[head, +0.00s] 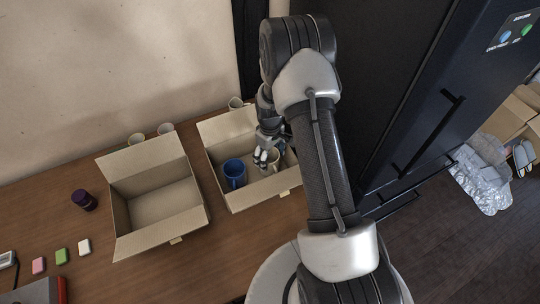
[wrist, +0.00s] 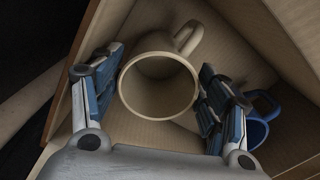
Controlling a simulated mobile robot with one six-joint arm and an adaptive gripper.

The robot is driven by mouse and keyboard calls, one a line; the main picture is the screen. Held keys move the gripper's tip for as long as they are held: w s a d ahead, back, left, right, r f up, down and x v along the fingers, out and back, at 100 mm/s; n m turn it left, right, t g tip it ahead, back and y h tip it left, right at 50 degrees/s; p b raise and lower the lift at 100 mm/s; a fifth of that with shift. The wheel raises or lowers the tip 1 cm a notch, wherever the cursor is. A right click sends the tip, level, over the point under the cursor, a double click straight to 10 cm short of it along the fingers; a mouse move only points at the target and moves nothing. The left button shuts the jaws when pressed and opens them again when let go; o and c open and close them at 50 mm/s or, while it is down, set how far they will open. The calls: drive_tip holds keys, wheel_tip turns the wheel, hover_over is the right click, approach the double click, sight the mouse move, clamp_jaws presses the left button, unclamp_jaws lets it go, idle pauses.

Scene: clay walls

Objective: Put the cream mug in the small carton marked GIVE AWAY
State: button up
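The cream mug (wrist: 158,85) is inside the right-hand carton (head: 226,127), its mouth facing the wrist camera and its handle toward the top. In the head view the mug (head: 274,157) is partly hidden by my gripper (head: 262,160). My gripper reaches down into this carton, and in the wrist view its fingers (wrist: 158,88) stand on both sides of the mug. They look open, with a narrow gap at the left finger; contact on the right is unclear. A blue mug (head: 235,173) stands in the same carton, left of my gripper. No GIVE AWAY marking is readable.
Another open carton (head: 158,200) stands empty to the left. Pale cups (head: 166,129) stand behind the cartons. A dark purple jar (head: 84,200) and small coloured blocks (head: 61,256) are on the wooden table (head: 50,210). A dark cabinet (head: 410,90) is on the right.

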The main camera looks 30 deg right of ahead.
wheel_tip(320, 180, up, 21)
drive_tip(key=s+a+p, duration=0.1)
drive_tip(key=a+p, duration=0.1)
drive_tip(key=p, duration=0.2)
drive_tip(key=s+a+r+m+t, duration=0.1)
drive_tip(key=s+a+r, duration=0.15)
drive_tip(key=r, duration=0.35)
drive_tip(key=s+a+r+m+t, duration=0.1)
drive_tip(key=s+a+r, duration=0.1)
drive_tip(key=s+r, duration=0.3)
drive_tip(key=s+a+r+m+t, duration=0.1)
drive_tip(key=s+r, duration=0.3)
drive_tip(key=s, duration=0.5)
drive_tip(key=s+a+r+m+t, duration=0.1)
drive_tip(key=s+a+r, duration=0.2)
drive_tip(key=s, duration=0.6)
drive_tip(key=shift+a+r+t, duration=0.3)
drive_tip(key=shift+a+r, duration=0.05)
drive_tip(key=shift+r, duration=0.6)
